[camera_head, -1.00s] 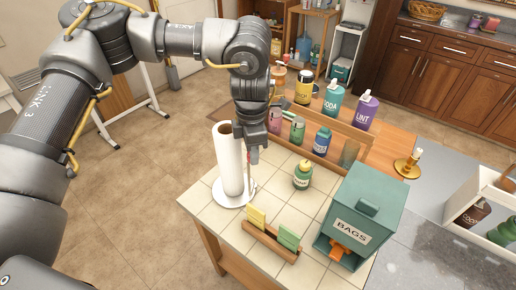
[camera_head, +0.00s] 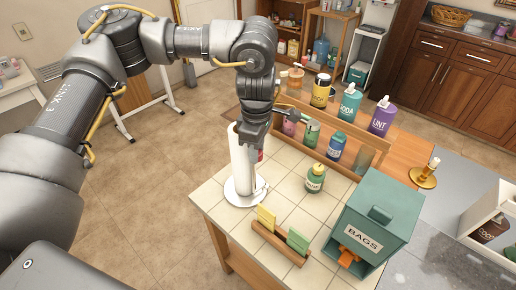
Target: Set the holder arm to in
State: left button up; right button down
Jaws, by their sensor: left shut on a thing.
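A white paper towel roll (camera_head: 241,171) stands upright on a round white holder base (camera_head: 239,190) at the tiled counter's far left corner. The holder arm is thin and mostly hidden by my gripper and hard to make out against the roll; its foot seems to be at the base's right side. My left gripper (camera_head: 253,146) points down at the upper right side of the roll, overlapping it in the view. Its fingers are closed, seemingly on the holder arm. I cannot tell whether the fingers touch the roll. My right gripper is out of view.
A wooden rack with several bottles stands behind, close to my gripper. Bare tiles (camera_head: 287,190) lie right of the roll.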

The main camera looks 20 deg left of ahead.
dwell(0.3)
pick_arm(q)
jog(key=o, duration=1)
notch_tip(320, 180, up, 11)
jog(key=shift+f+b, duration=0.1)
jog(key=shift+b, duration=0.4)
